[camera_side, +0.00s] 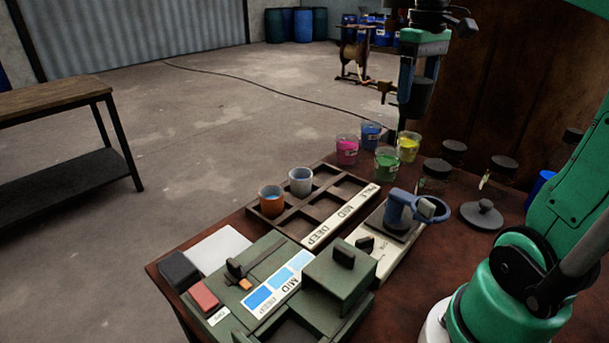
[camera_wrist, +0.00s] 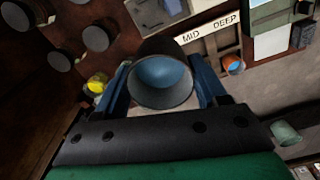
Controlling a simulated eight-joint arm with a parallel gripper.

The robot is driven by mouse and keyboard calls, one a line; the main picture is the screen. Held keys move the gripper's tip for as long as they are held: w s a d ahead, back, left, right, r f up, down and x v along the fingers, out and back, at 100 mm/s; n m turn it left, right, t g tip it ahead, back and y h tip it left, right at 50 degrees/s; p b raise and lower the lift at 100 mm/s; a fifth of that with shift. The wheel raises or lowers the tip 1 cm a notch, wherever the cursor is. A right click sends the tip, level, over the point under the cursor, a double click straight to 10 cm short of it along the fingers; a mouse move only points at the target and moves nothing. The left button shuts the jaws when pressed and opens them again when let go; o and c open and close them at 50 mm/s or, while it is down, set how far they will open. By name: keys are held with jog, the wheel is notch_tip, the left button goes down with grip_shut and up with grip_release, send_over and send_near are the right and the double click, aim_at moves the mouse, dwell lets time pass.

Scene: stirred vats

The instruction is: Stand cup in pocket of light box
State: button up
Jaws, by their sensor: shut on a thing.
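My gripper (camera_side: 418,92) is shut on a dark grey cup (camera_wrist: 160,82) with blue liquid inside. The blue fingers grip it from both sides in the wrist view. In the side view the cup is high above the table, near the coloured cups. A dark brown pocketed tray (camera_side: 318,234) bears a strip reading MID and DEEP, and several of its pockets look empty. I cannot tell which thing is the light box; a green-grey box (camera_side: 338,279) with blue swatches stands in front.
Pink (camera_side: 347,151), blue (camera_side: 371,135), green (camera_side: 387,165) and yellow (camera_side: 408,148) cups stand below my gripper. Dark-lidded jars (camera_side: 436,176) and a loose lid (camera_side: 482,214) lie further right.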

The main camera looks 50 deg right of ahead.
jog(key=w+a+n, duration=0.4)
jog(key=a+n, duration=0.2)
jog(key=a, duration=0.5)
jog(key=s+a+f+n, duration=0.1)
jog(key=s+a+n, duration=0.2)
jog(key=a+n, duration=0.4)
jog(key=s+a+f+n, duration=0.1)
jog(key=s+a+n, duration=0.2)
jog(key=a+n, duration=0.4)
jog(key=a, duration=0.6)
jog(key=shift+s+a+n, duration=0.15)
jog(key=shift+a+n, duration=0.25)
notch_tip(320, 180, down, 20)
jog(key=shift+r, duration=0.15)
jog(key=o, duration=1.3)
